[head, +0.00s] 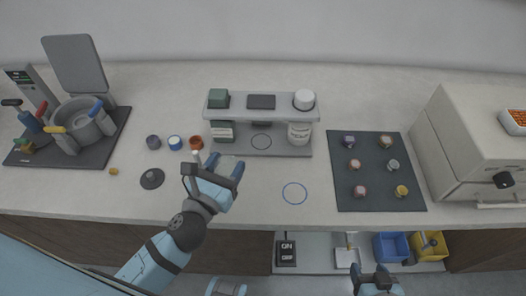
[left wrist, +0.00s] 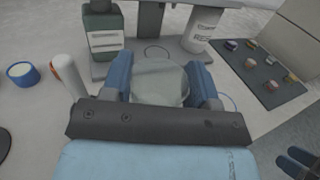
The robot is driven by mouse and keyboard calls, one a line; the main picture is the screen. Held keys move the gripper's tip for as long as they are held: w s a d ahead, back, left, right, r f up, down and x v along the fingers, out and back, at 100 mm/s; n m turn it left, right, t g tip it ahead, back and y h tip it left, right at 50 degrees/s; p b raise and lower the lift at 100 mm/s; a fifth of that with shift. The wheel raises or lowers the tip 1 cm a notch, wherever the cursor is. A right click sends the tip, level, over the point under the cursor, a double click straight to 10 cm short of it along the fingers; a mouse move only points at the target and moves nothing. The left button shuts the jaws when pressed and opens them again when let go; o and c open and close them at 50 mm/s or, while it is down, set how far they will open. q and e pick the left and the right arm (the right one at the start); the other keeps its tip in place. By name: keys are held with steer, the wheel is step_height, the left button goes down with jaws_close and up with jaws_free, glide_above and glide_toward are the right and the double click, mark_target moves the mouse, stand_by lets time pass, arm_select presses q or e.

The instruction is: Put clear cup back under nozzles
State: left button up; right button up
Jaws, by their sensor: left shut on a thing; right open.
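My left gripper (head: 226,162) is shut on the clear cup (left wrist: 158,82), which shows between its two blue fingers in the left wrist view. It holds the cup just in front of the dispenser stand (head: 300,150). The stand has an upper shelf (head: 285,98) with a green container and a white container mounted through it; the nozzles are too small to make out. A dark ring (head: 261,141) marks the stand's base between the containers. My right gripper (head: 370,270) is open and empty below the counter's front edge.
A blue ring (head: 294,193) marks bare counter right of my left gripper. Several small jars (head: 175,142) stand left of the stand, a white-handled tool (left wrist: 66,75) beside my gripper. A dark mat (head: 375,200) with several small pots lies right.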

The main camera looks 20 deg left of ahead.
arm_select(q)
steer(key=shift+s+d+f+b, duration=0.15)
steer(key=shift+s+f+b, duration=0.2)
steer(key=shift+f, duration=0.3)
steer(key=shift+s+d+f+b, duration=0.15)
steer(key=shift+s+f+b, duration=0.15)
steer(key=shift+f, duration=0.3)
steer(key=shift+w+d, duration=0.15)
steer(key=w, duration=0.4)
steer(key=w+d+p, duration=0.1)
steer(key=w, duration=0.3)
steer(key=w+p, duration=0.1)
steer(key=w, duration=0.3)
steer(key=shift+w+d, duration=0.25)
steer(key=shift+w, duration=0.75)
steer(key=w, duration=0.2)
steer(key=shift+w+d, duration=0.2)
steer(key=shift+w, duration=0.1)
steer(key=shift+w+f, duration=0.45)
steer(key=shift+f, duration=0.4)
steer(key=shift+s+r, duration=0.1)
arm_select(e)
steer(key=shift+a+f, duration=0.2)
steer(key=shift+f, duration=0.05)
steer(key=shift+r, duration=0.1)
